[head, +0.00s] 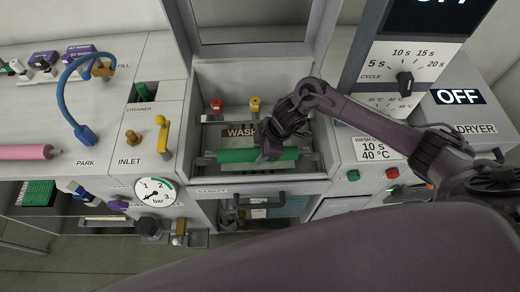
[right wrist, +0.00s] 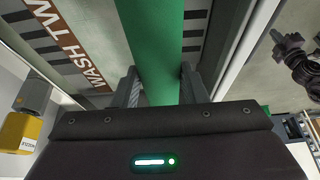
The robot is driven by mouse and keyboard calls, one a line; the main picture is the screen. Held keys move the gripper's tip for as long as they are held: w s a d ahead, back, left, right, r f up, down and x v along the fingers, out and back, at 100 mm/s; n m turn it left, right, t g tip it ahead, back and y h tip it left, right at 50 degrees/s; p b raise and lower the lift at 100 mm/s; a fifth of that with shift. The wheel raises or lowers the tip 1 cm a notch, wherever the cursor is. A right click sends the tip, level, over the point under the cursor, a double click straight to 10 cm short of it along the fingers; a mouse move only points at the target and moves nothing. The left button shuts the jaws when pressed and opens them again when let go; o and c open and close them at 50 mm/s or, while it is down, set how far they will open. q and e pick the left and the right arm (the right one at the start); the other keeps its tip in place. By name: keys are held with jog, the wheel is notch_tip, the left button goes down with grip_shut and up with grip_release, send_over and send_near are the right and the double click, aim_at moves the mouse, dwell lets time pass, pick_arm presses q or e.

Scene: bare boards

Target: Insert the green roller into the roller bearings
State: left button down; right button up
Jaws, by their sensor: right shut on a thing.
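The green roller (head: 235,156) lies lengthwise from left to right in the open wash bay, over its floor. My right gripper (head: 264,156) reaches in from the right and is shut on the roller, right of its middle. In the right wrist view the green roller (right wrist: 152,40) runs up between the two grey fingers. A grey bearing-like part (head: 208,158) is at the roller's left end; I cannot tell whether the end is seated in it. My left gripper is not in view.
Red (head: 216,105) and yellow (head: 255,105) knobs stand at the bay's back. The bay walls and raised lid (head: 250,48) enclose the space. A yellow lever (head: 162,133) and blue hose (head: 75,110) are left; the control panel (head: 375,152) is right.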

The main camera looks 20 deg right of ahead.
jog(key=shift+f+b, duration=0.4)
jog(key=shift+f, duration=0.3)
jog(key=o, duration=1.1)
jog(key=shift+r, duration=0.1)
jog(key=v, duration=0.7)
jog(key=shift+d+r, duration=0.15)
jog(key=shift+r, duration=0.15)
jog(key=shift+s, duration=0.1)
